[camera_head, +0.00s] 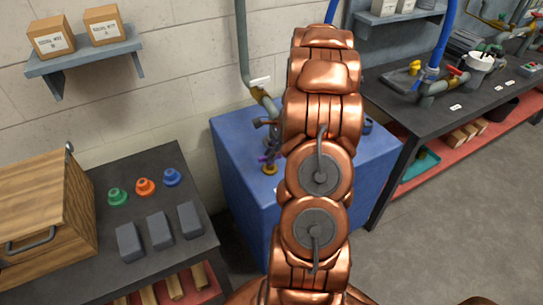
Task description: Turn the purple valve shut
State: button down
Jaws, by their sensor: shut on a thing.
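The purple valve (264,158) is small in the camera_head view, with a brass-coloured base on top of the blue cabinet (236,150). My copper arm stands in front of the cabinet and covers much of its top. My gripper (275,149) is mostly hidden behind my arm; a small dark part shows at the arm's left edge, right at the valve. It is shut on the purple valve. The fingertips and the exact angle of the handle are too small and covered to make out.
A pipe (242,45) runs down the wall behind the cabinet. A dark bench at left holds a wooden box (45,205), green, orange and blue knobs (145,187) and grey blocks (160,230). Another bench (440,115) with pipes stands at right. Grey floor (450,220) is clear at lower right.

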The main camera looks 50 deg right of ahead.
jog(key=shift+n+g+b, duration=0.5)
jog(key=shift+n+b, duration=0.05)
jog(key=shift+n, duration=0.55)
jog(key=c, duration=1.2)
grip_release()
jog(key=v, duration=1.2)
jog(key=shift+d, duration=0.15)
